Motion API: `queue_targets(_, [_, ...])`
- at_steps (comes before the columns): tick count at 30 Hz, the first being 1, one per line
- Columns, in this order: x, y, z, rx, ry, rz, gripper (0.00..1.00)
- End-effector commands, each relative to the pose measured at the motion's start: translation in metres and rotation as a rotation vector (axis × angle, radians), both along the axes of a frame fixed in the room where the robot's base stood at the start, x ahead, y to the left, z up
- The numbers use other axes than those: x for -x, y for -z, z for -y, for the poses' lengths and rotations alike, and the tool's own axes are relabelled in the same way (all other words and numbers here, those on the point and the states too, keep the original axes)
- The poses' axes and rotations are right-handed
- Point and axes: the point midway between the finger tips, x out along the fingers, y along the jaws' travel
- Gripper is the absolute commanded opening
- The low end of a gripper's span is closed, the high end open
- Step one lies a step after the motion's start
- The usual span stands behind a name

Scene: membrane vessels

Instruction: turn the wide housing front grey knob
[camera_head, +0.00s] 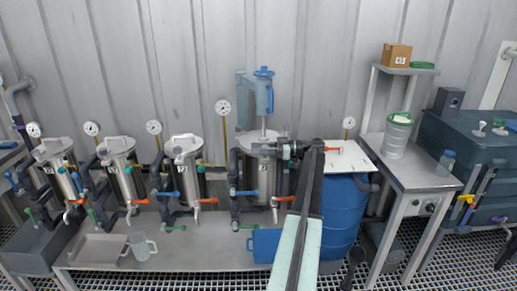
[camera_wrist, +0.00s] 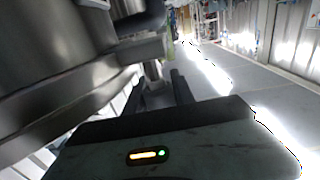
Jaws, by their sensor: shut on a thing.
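The wide housing (camera_head: 262,172) is the steel vessel at the centre of the bench, with a blue pump-like part above it. My gripper (camera_head: 284,149) reaches in from the right at the height of its top, and my arm partly hides its right side. In the wrist view my gripper (camera_wrist: 160,92) has its dark fingers on either side of a small grey piece, the grey knob (camera_wrist: 153,73), and is shut on it. The steel housing wall (camera_wrist: 50,40) fills the upper left there. The knob cannot be made out clearly in the head view.
Several narrower steel housings (camera_head: 186,165) with gauges, pipes and coloured valve handles stand to the left. A blue barrel (camera_head: 341,215) stands right of my arm, with a white board (camera_head: 350,157) above it. A steel table (camera_head: 415,173) with a clear jar (camera_head: 396,135) is farther right.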

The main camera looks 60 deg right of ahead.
Motion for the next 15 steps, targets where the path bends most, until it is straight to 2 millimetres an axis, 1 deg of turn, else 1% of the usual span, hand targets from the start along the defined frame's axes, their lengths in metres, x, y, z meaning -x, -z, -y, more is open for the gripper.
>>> queue_targets(1, [-0.0004, 0.0000, 0.0022, 0.000, -0.023, 0.000, 0.00])
queue_targets(6, [0.0009, 0.0000, -0.0007, 0.000, -0.090, 0.000, 0.00])
queue_targets(15, [0.0024, 0.0000, -0.0036, 0.000, -0.136, 0.000, 0.00])
